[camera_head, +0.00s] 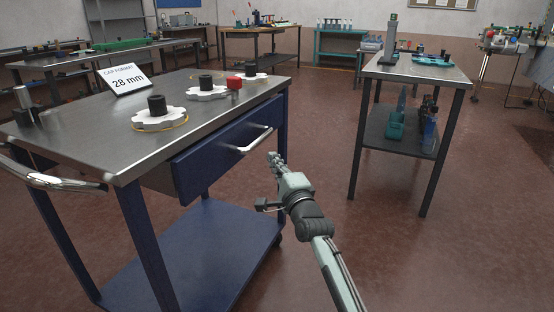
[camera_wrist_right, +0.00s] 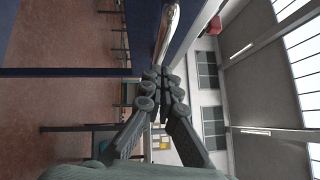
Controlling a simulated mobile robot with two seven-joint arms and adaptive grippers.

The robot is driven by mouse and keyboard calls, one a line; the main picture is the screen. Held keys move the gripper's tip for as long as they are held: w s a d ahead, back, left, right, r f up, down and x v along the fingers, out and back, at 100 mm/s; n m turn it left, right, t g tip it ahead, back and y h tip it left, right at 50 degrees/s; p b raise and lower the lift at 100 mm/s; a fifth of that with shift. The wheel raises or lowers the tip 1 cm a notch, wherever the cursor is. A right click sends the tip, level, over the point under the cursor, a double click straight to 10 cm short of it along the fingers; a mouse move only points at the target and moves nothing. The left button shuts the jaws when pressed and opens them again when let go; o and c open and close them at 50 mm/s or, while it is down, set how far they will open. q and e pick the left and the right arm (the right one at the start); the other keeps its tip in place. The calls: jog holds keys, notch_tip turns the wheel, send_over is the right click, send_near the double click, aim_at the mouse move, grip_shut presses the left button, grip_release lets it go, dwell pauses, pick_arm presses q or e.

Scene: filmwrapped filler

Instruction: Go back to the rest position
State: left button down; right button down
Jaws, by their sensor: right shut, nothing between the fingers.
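My right gripper (camera_head: 274,160) is in the middle of the head view, out in front of the blue workbench's drawer handle (camera_head: 256,139). In the right wrist view my right gripper (camera_wrist_right: 158,80) shows its two fingers together at the tips, with nothing between them. The metal handle (camera_wrist_right: 168,30) shows beyond the fingertips there. I cannot tell how far the fingertips are from it. My left gripper is in neither view.
The workbench (camera_head: 110,151) carries several white star-shaped wheels with black knobs (camera_head: 157,105), a red cap (camera_head: 234,82) and a "28 mm" sign (camera_head: 124,78). A second table (camera_head: 425,73) stands at the right. Clear floor (camera_head: 320,130) lies between them.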

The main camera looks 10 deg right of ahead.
jog(key=v, duration=0.9)
jog(key=s+d+f+n+g+h, duration=0.1)
jog(key=s+d+f+n+g, duration=0.15)
jog(key=s+f+n, duration=0.4)
jog(key=s+d+f+n+g, duration=0.1)
jog(key=s+f+g, duration=0.3)
jog(key=f, duration=0.5)
jog(key=s+d+f+n+g+h, duration=0.1)
jog(key=s+f+n+g, duration=0.3)
jog(key=f, duration=0.4)
jog(key=s+d+f+n+g+h, duration=0.1)
jog(key=s+d+f+n+g, duration=0.1)
jog(key=s, duration=0.8)
jog(key=s+d+f+n+g+h, duration=0.2)
jog(key=s+d+f+n, duration=0.3)
jog(key=s, duration=0.5)
notch_tip(320, 180, down, 4)
jog(key=shift+s+d+r+g, duration=0.15)
jog(key=shift+s+d+g, duration=0.2)
jog(key=shift+d+g, duration=0.7)
jog(key=shift+d+n, duration=0.2)
jog(key=shift+n, duration=0.05)
